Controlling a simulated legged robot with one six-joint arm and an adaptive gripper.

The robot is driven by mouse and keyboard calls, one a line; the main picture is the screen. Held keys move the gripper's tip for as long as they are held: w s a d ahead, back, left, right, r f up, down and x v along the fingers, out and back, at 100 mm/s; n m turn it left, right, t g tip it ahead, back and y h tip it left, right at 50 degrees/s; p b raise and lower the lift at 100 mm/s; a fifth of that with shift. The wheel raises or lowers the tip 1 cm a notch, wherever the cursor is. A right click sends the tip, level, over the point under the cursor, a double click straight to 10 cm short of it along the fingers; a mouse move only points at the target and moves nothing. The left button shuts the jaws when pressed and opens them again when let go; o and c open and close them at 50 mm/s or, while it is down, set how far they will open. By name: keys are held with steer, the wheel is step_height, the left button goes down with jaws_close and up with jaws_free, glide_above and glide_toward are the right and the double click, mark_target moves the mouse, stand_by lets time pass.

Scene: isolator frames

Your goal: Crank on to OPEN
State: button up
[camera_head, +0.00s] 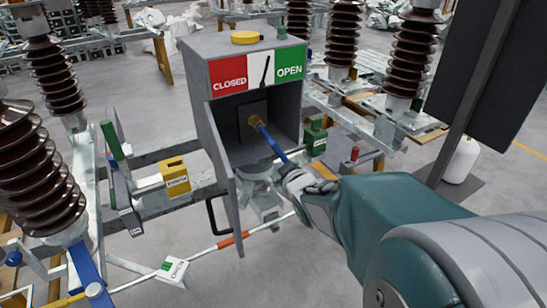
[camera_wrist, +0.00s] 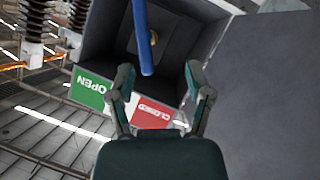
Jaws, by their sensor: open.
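The crank is a blue rod (camera_head: 272,144) on a brass hub (camera_head: 254,121) inside an open-fronted grey box (camera_head: 207,110). It slants down and right out of the opening in the head view. Above it, a red CLOSED label (camera_head: 228,82) and a green OPEN label (camera_head: 289,70) flank a black pointer (camera_head: 265,70) on white, leaning slightly right. My gripper (camera_head: 287,170) is at the rod's outer end. In the wrist view my gripper (camera_wrist: 160,76) has its fingers apart, and the rod (camera_wrist: 142,38) ends between them, nearer one finger. Contact cannot be told.
The box's door (camera_head: 226,190) hangs open at the lower left with a black handle. Brown ribbed insulators (camera_head: 40,165) stand left and behind. A yellow padlock-like block (camera_head: 175,178) sits on the frame left of the box. A dark panel (camera_head: 490,70) stands at right.

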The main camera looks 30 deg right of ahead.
mark_target(283, 157)
steer(key=shift+d+f+n+t+y, duration=1.6)
steer(key=shift+d+t, duration=0.8)
steer(key=shift+t, duration=0.3)
steer(key=w, duration=1)
jaws_close()
